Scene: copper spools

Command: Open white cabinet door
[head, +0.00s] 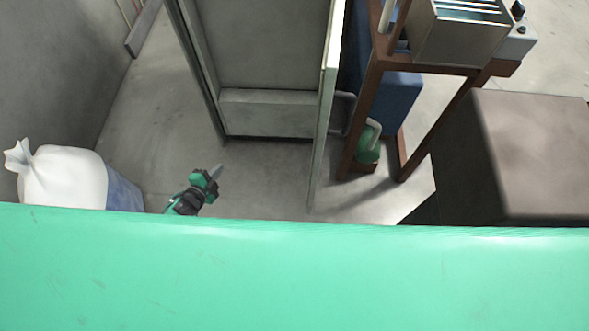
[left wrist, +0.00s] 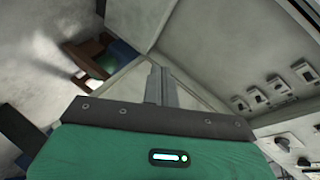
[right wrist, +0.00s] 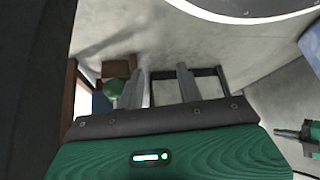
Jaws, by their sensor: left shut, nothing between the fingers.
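The white cabinet (head: 268,45) stands at the top middle of the head view, its front open and its pale inside showing. Its right door (head: 327,95) stands swung outward and is seen almost edge-on. My left gripper (head: 217,171) is shut and empty, in front of the cabinet and left of the open door, apart from both. In the left wrist view its fingers (left wrist: 158,84) are together, with pale panels beyond. My right gripper (right wrist: 158,88) is hidden in the head view. In the right wrist view its fingers are spread, with nothing visible between them.
A white sack (head: 65,175) lies at the left. Right of the door are a brown metal frame (head: 365,110), a green canister (head: 369,148) and a dark brown box (head: 530,150). Grey floor (head: 255,180) is clear before the cabinet.

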